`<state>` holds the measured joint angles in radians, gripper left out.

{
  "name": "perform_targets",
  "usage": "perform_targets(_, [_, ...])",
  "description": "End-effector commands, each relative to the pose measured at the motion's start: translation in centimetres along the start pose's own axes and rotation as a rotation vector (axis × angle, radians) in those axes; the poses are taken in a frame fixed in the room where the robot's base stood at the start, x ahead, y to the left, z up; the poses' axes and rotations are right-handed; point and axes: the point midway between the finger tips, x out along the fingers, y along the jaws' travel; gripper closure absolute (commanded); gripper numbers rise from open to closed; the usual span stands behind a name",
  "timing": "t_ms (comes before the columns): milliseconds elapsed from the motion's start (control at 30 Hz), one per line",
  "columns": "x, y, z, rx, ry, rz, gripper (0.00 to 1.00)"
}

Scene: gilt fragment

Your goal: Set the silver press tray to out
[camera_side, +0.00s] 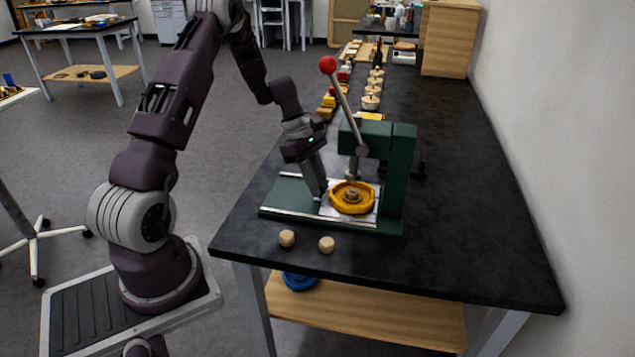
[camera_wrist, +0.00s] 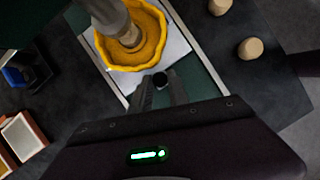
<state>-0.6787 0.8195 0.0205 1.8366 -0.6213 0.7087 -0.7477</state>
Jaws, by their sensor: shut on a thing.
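The silver press tray (camera_side: 328,210) lies flat on rails in the base of the green press (camera_side: 403,165). It also shows in the wrist view (camera_wrist: 178,46). A yellow scalloped dish (camera_side: 351,197) sits on it with a round piece at its centre. In the wrist view the dish (camera_wrist: 152,52) is partly hidden by the grey press ram (camera_wrist: 112,20). My gripper (camera_side: 318,193) reaches down at the tray's left end. In the wrist view its fingers (camera_wrist: 161,88) are shut on a small dark knob (camera_wrist: 160,79) at the tray's edge.
The press lever with its red ball (camera_side: 328,65) rises close beside my wrist. Two small wooden pieces (camera_side: 287,238) (camera_side: 327,244) lie near the table's front edge. Several small items line the far left side of the black table (camera_side: 460,210). The rails left of the tray are clear.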

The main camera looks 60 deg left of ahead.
Motion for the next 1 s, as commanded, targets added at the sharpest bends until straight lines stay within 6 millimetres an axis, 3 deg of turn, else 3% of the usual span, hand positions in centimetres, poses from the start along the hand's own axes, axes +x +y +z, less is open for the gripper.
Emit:
perform_targets(333, [-0.4, -0.1, -0.6, -0.002, 0.0, 0.004, 1.0])
perform_targets(700, [-4.0, -3.9, -9.3, -0.005, 0.003, 0.008, 1.0])
perform_targets(833, [-4.8, -4.8, -11.3, -0.003, 0.002, 0.008, 1.0])
perform_targets(1000, [-5.3, -5.4, -12.4, 0.0, 0.002, 0.006, 1.0])
